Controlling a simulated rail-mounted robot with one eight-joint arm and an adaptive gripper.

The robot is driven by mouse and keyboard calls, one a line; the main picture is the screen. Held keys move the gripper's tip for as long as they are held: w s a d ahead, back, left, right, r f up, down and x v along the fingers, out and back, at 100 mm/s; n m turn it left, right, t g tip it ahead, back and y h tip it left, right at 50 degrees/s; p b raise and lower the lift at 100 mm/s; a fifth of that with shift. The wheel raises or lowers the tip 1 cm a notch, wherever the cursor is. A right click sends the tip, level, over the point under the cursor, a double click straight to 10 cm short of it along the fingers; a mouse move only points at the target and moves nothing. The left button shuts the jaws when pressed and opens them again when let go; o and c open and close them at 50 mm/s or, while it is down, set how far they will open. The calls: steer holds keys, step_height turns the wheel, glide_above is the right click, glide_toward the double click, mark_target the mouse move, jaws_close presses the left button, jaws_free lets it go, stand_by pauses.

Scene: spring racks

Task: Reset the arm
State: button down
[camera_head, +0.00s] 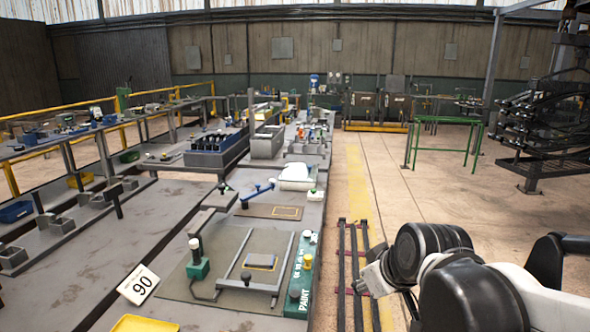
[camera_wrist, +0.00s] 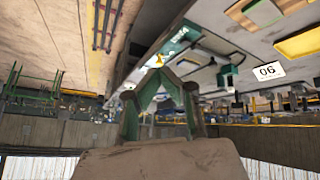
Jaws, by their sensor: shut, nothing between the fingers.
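My gripper (camera_wrist: 160,70) shows in the wrist view, its two greenish fingers angled together to a point, with nothing between them. The wrist picture is upside down. In the head view my black and white arm (camera_head: 455,285) is folded at the lower right, over the floor beside the workbench. The gripper's fingers cannot be made out clearly there. The fingers appear clear of the bench and its fixtures.
The long workbench (camera_head: 125,225) runs along the left and centre, carrying a green fixture marked PAINT (camera_head: 301,275), a sign reading 90 (camera_head: 138,284) and a yellow tray (camera_head: 145,325). Floor rails (camera_head: 357,265) lie beside it. A green table frame (camera_head: 447,130) and black rack (camera_head: 545,120) stand farther right; the floor between is open.

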steer(key=s+d+m+h, duration=0.1)
steer(key=s+d+m, duration=0.2)
steer(key=s, duration=0.3)
steer(key=s+d+m, duration=0.3)
steer(key=s, duration=0.4)
steer(key=shift+s+f+g+h, duration=0.15)
steer(key=shift+f+g+h, duration=0.15)
steer(key=shift+f+h, duration=0.1)
